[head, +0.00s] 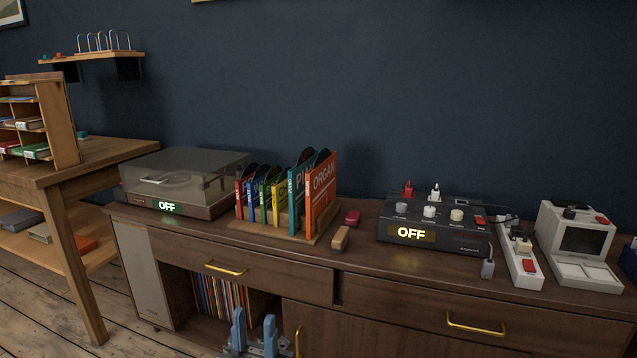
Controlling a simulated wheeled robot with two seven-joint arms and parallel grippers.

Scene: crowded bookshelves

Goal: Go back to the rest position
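My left gripper (255,320) shows at the bottom edge, low in front of the wooden sideboard (375,283). Its two blue fingers point up and stand apart, with nothing seen between them. It overlaps the open record compartment in the picture and appears clear of the furniture. Most of its arm is out of frame. My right gripper is not in view.
On the sideboard stand a turntable (185,175) reading OFF, a rack of colored records (322,190), a dark box (433,226) reading OFF, a power strip (521,255) and a grey device (577,245). Brass drawer handles (476,328) jut from the front. A wooden table (75,170) stands left.

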